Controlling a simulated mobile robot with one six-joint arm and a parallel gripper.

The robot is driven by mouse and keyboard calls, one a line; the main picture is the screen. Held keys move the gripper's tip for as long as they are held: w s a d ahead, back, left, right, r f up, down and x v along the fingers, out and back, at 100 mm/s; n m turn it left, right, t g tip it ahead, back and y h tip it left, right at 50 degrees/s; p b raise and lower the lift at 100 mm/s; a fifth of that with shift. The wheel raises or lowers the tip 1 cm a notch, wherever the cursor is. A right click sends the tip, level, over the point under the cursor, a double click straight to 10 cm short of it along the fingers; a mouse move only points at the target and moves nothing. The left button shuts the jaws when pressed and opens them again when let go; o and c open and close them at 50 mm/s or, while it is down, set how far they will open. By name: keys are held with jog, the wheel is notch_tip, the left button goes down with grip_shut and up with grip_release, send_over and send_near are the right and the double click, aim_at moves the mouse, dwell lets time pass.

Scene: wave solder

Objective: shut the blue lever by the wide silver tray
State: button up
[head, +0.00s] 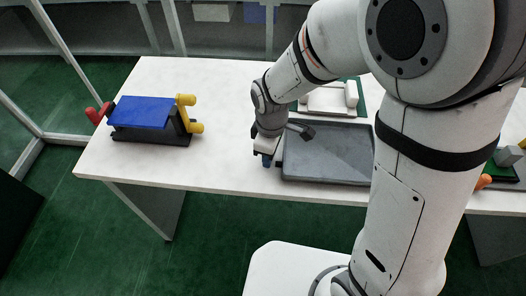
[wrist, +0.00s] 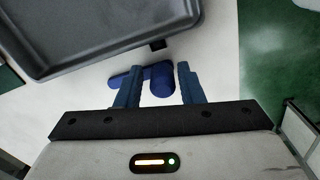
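The wide grey tray (head: 330,172) lies on the white table, right of my gripper in the head view; its corner fills the upper left of the wrist view (wrist: 105,45). The blue lever (wrist: 160,80) shows beside the tray's edge in the wrist view. Its rounded handle lies between my gripper's two blue fingers, with a small gap to the right finger; part of its bar is hidden behind the left finger. My gripper (wrist: 159,70) is open around the handle, pointing down. In the head view my gripper (head: 266,158) is at the tray's left side, and the lever cannot be told apart from the fingers there.
A blue-topped device (head: 142,112) with red and yellow handles stands at the table's left. A white part on a green base (head: 328,98) sits behind the tray. An orange handle (head: 483,181) shows at the right, behind my arm. The table (head: 225,95) is clear between the left device and the tray.

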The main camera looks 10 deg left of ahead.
jog(key=shift+o, duration=1)
jog(key=shift+s, duration=0.15)
notch_tip(320, 180, up, 8)
jog(key=shift+f, duration=0.1)
